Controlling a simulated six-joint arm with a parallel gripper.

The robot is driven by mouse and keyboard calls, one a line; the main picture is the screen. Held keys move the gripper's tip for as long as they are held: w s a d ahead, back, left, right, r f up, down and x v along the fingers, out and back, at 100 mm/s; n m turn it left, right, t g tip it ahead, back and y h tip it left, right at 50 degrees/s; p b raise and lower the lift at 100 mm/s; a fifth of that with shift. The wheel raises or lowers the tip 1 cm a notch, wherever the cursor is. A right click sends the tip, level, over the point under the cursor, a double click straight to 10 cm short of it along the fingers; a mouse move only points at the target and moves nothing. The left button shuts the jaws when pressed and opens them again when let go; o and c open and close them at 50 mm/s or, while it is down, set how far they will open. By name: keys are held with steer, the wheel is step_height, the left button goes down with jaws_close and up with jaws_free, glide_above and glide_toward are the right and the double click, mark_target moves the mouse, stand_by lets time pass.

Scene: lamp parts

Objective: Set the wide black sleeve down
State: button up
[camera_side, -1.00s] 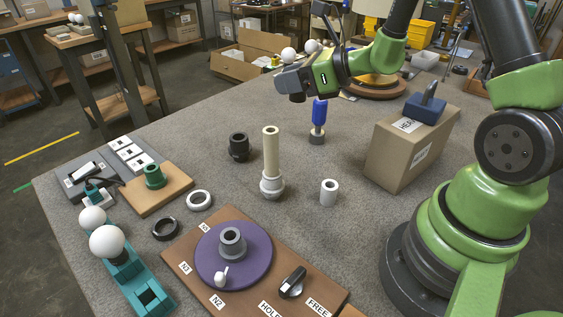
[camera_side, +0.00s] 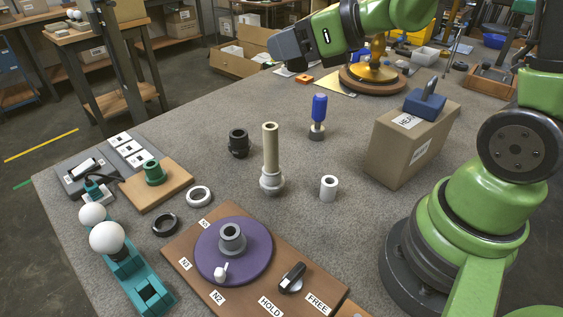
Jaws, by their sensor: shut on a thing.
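My gripper (camera_side: 284,52) is high at the top of the camera_side view, over the far edge of the table. It is shut on a dark thing (camera_side: 297,66), which appears to be the wide black sleeve. Only a small dark part shows under the jaws; the rest is hidden by the gripper. The held thing is clear of the table.
A black collar (camera_side: 238,143), a cream tube on a grey base (camera_side: 271,160), a blue-handled tool (camera_side: 318,115) and a white sleeve (camera_side: 328,188) stand on the grey table. A box (camera_side: 405,150) is at right. A purple disc (camera_side: 213,262) is in front.

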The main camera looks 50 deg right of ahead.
steer(key=shift+w, duration=0.1)
steer(key=shift+n+y, duration=0.6)
steer(key=w+d+f, duration=0.1)
steer(key=w+f, duration=0.1)
steer(key=f, duration=0.5)
steer(key=w+d+f, duration=0.1)
steer(key=w+f, duration=0.2)
steer(key=f, duration=0.4)
steer(key=w+d+f, duration=0.1)
steer(key=w+f, duration=0.1)
steer(key=f, duration=0.4)
steer(key=shift+w+d+f, duration=0.2)
steer(key=shift+w+f, duration=0.1)
steer(key=shift+f, duration=2.6)
steer(key=shift+f, duration=0.15)
steer(key=o, duration=1)
steer(key=shift+c, duration=0.2)
